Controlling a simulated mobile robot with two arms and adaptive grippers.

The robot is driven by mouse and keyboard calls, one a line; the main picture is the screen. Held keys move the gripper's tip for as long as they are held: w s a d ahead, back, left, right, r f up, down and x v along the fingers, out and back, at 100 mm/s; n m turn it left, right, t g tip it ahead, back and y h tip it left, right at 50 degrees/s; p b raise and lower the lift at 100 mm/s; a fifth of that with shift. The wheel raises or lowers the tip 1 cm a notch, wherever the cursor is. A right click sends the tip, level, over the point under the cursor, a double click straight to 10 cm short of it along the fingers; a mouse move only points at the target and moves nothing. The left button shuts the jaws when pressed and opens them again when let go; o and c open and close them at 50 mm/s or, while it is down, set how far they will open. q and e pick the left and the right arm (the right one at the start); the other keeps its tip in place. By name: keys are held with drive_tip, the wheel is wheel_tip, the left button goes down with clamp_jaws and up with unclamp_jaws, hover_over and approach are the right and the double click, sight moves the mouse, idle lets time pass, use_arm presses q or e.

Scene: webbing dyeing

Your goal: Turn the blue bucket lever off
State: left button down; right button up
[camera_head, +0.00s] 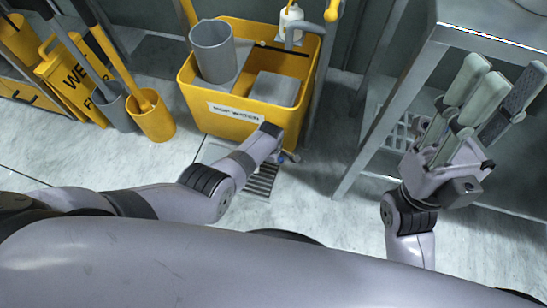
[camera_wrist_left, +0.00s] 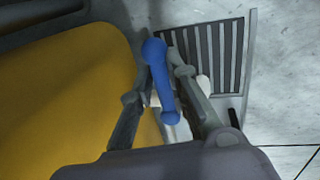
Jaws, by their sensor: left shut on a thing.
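The blue lever (camera_wrist_left: 160,82) sits low at the side of the yellow bucket (camera_head: 222,122), just above a floor drain. In the head view only a small blue bit (camera_head: 292,157) shows beside my left wrist. My left gripper (camera_wrist_left: 167,70) has one finger on each side of the lever and is shut on it. In the head view my left gripper (camera_head: 282,155) reaches down at the bucket's lower right, its fingers mostly hidden. The yellow bucket wall (camera_wrist_left: 65,90) fills the left of the wrist view. My right gripper (camera_head: 485,95) is open and empty, fingers upward, at the right.
The floor drain (camera_head: 262,180) lies below the bucket. A grey cup (camera_head: 212,50) and a grey block (camera_head: 275,89) are in the bucket. A metal shelf table (camera_head: 490,40) stands at the right. Yellow and grey tool holders (camera_head: 150,120) and a wet-floor sign (camera_head: 72,80) stand at the left.

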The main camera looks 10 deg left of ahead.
idle(0.4)
use_arm(q)
drive_tip(key=c, duration=1.5)
unclamp_jaws()
drive_tip(key=shift+c, duration=0.2)
